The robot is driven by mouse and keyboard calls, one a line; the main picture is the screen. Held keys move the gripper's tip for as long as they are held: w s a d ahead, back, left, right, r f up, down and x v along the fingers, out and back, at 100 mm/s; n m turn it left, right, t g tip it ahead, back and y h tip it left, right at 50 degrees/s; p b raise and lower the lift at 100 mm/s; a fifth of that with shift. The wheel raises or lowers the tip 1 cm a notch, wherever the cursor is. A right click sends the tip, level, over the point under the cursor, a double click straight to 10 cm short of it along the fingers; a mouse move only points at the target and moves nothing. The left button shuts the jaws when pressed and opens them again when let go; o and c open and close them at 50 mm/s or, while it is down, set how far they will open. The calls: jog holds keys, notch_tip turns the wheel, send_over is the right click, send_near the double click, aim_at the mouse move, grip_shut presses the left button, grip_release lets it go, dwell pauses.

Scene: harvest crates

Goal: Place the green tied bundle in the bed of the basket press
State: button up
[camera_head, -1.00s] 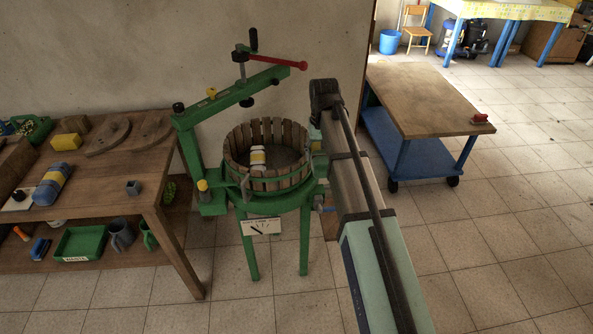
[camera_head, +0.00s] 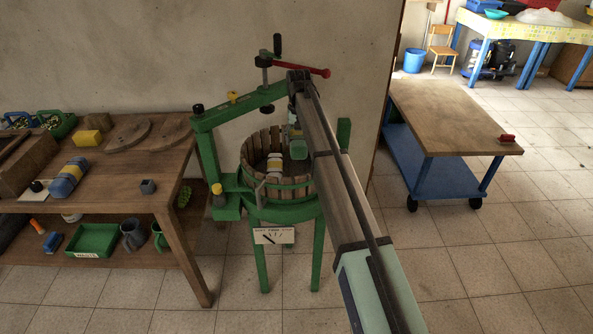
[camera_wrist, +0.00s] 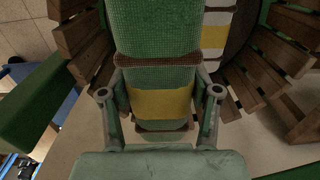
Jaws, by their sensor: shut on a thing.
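The green tied bundle (camera_wrist: 158,35) with a yellow band and brown ties is between the two fingers of my gripper (camera_wrist: 160,98), which is shut on it. The basket press (camera_head: 240,208) is green, with a round basket of wooden slats (camera_head: 255,150). In the head view my gripper is over the right part of the basket, largely hidden by my arm. In the wrist view, slats (camera_wrist: 85,48) show on both sides of the bundle. I cannot tell whether the bundle touches the bed.
A white and yellow banded bundle (camera_head: 275,163) is in the basket, close beside the green one. The press's green beam and red handle (camera_head: 310,71) rise above the basket. A wooden workbench (camera_head: 120,190) stands at left, a blue trolley (camera_head: 440,175) at right.

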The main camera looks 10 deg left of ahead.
notch_tip(320, 180, down, 14)
jog(key=shift+f+p, duration=0.2)
jog(key=shift+p, duration=0.5)
jog(key=shift+f, duration=0.15)
jog(key=o, duration=1.6)
notch_tip(320, 180, up, 12)
jog(key=shift+r+b, duration=0.1)
jog(key=shift+b, duration=0.75)
jog(key=shift+r, duration=0.1)
